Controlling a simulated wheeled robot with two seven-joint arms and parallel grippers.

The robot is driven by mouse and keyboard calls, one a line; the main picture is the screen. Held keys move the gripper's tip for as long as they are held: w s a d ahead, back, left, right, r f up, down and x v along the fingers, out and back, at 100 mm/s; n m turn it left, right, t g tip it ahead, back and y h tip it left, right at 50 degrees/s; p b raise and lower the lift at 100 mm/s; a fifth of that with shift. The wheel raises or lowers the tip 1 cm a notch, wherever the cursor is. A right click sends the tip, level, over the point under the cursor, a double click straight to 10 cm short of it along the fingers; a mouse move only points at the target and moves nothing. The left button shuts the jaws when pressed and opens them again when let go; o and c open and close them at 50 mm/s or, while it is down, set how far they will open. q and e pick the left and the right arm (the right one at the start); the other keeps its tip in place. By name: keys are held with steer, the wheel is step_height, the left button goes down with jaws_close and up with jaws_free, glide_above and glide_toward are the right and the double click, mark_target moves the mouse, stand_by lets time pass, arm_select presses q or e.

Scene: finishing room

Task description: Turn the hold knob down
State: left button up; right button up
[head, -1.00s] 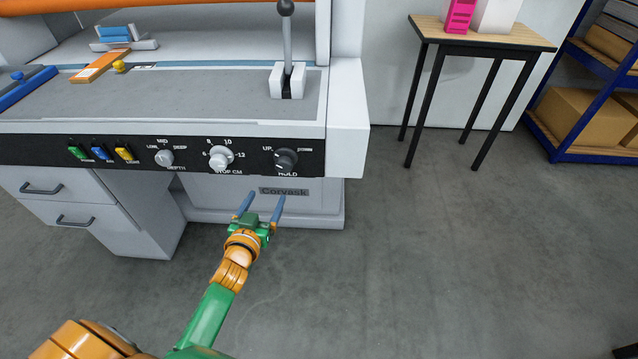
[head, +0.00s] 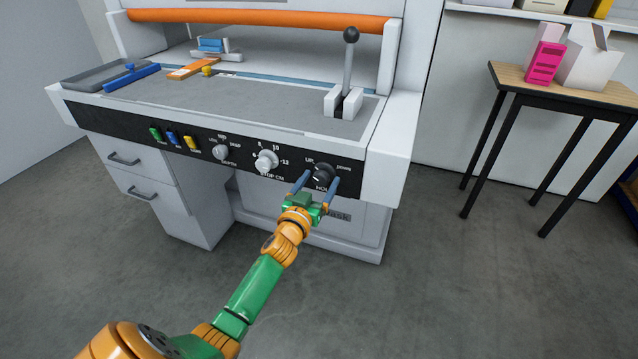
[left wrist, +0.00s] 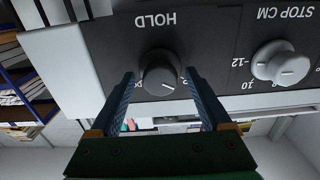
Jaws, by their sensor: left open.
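The black hold knob (head: 322,174) is at the right end of the machine's black control panel, between the marks UP and DOWN. In the left wrist view the hold knob (left wrist: 160,74) appears upside down, with a pale pointer line on its face. My left gripper (head: 319,183) is open in front of the knob. In the left wrist view its two blue fingers (left wrist: 162,80) stand on either side of the knob, with gaps visible; I cannot tell how far the tips reach along it. My right gripper is not in view.
A white stop knob (head: 266,162), a depth knob (head: 221,152) and several coloured switches lie left along the panel. A lever (head: 348,65) with a black ball stands above on the machine top. A side table (head: 565,88) stands to the right, with clear floor before it.

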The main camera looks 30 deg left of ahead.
arm_select(q)
jaws_close()
steer(key=m, duration=0.5)
steer(key=shift+m, duration=0.3)
steer(key=m, duration=0.6)
steer(key=shift+f, duration=0.1)
steer(key=m, duration=0.6)
steer(key=shift+m, duration=0.3)
steer(key=m, duration=0.5)
steer(key=shift+m, duration=0.4)
